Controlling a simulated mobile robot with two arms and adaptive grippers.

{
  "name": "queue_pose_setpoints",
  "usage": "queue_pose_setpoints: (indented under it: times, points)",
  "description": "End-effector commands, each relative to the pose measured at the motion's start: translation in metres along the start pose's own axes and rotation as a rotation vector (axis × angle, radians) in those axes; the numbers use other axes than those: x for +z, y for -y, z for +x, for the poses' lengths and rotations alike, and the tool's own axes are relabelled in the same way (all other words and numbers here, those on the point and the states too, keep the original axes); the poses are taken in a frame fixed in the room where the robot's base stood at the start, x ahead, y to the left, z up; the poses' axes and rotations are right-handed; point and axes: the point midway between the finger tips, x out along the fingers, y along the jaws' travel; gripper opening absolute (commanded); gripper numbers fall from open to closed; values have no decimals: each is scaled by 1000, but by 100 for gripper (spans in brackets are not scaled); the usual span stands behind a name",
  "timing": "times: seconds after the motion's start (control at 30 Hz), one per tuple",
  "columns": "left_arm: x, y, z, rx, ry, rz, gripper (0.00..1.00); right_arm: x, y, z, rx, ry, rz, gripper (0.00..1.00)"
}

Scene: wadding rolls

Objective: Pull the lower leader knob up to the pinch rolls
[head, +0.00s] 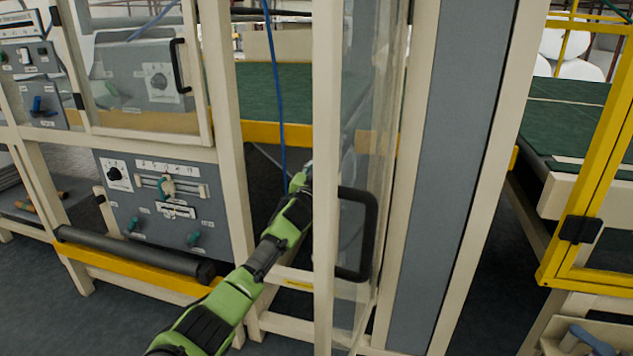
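My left arm comes in from the bottom, left of centre, and reaches up to the beige frame. Its green and black gripper (301,180) is at the post beside the clear door, partly hidden by it. A thin blue cord (275,85) hangs from the top and runs down to the gripper's tip. I cannot tell whether the fingers hold the cord's end, and no leader knob shows clearly there. The pinch rolls cannot be made out for certain; a dark roller (135,255) lies low at the left. My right gripper is not in view.
A clear door with a black handle (358,235) stands just right of my gripper. A grey control panel (160,205) with teal knobs is at the left. A green belt (240,95) with a yellow edge lies behind. A yellow guard frame (590,180) stands at the right.

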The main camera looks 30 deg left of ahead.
Motion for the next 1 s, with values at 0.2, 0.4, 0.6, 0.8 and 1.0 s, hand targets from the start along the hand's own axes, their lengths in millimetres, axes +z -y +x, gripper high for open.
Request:
queue_pose_setpoints:
  times: [0.2,0.4,0.6,0.8,1.0]
  points:
    - [1,-1,-30,2,-1,2,42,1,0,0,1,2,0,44]
    - [0,-1,-60,3,-1,0,42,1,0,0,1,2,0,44]
    - [-1,0,-85,2,-2,1,42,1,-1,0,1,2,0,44]
    - [-1,1,-96,0,-2,1,42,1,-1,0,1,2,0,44]
    - [-1,1,-98,0,-2,1,42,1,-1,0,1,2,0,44]
